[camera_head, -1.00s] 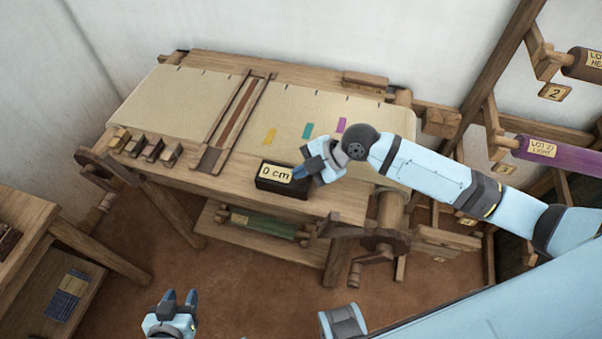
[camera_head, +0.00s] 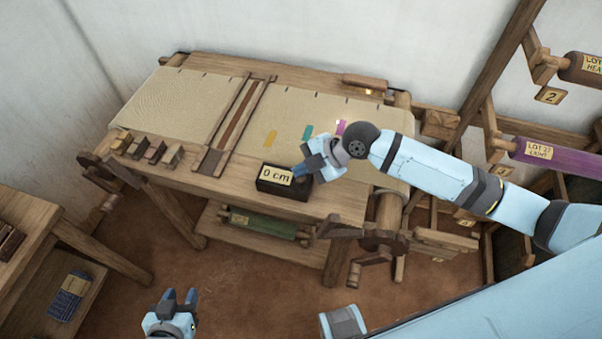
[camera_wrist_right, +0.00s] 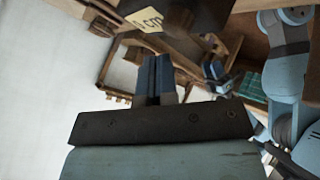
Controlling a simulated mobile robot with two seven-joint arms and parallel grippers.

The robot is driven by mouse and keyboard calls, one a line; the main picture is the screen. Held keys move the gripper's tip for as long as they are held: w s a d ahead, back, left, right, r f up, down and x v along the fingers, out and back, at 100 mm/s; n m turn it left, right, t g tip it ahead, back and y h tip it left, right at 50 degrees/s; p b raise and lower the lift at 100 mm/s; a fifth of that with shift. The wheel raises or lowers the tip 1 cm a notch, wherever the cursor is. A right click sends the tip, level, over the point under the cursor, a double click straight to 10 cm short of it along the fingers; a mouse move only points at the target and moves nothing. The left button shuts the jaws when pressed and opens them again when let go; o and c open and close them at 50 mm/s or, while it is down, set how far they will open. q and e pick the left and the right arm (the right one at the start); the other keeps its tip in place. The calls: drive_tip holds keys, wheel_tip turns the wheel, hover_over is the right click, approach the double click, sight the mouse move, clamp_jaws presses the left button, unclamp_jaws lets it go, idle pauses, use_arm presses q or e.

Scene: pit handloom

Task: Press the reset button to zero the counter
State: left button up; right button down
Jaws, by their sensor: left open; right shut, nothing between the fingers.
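The counter (camera_head: 270,188) is a dark box on the front edge of the loom table, and its pale label reads "0 cm". It also shows at the top of the right wrist view (camera_wrist_right: 150,20), with a round brown knob (camera_wrist_right: 180,22) beside the label; I cannot tell if this is the reset button. My right gripper (camera_head: 299,172) is shut and empty, its fingertips at the right end of the counter; contact cannot be made out. Its closed fingers show in the right wrist view (camera_wrist_right: 155,75). My left gripper (camera_head: 181,296) is open and empty, low in front of the loom.
The loom table (camera_head: 330,200) carries cream cloth (camera_head: 180,100) with coloured marks and several small blocks (camera_head: 147,148) at the left. A crank (camera_head: 383,241) stands out at the right front. A rack with rolls (camera_head: 545,150) is at the right, a side bench (camera_head: 25,215) at the left.

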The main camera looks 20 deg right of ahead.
sight(302, 179)
wheel_tip(302, 179, up, 5)
drive_tip(key=p, duration=0.4)
idle(0.3)
idle(0.6)
drive_tip(key=shift+f, duration=0.1)
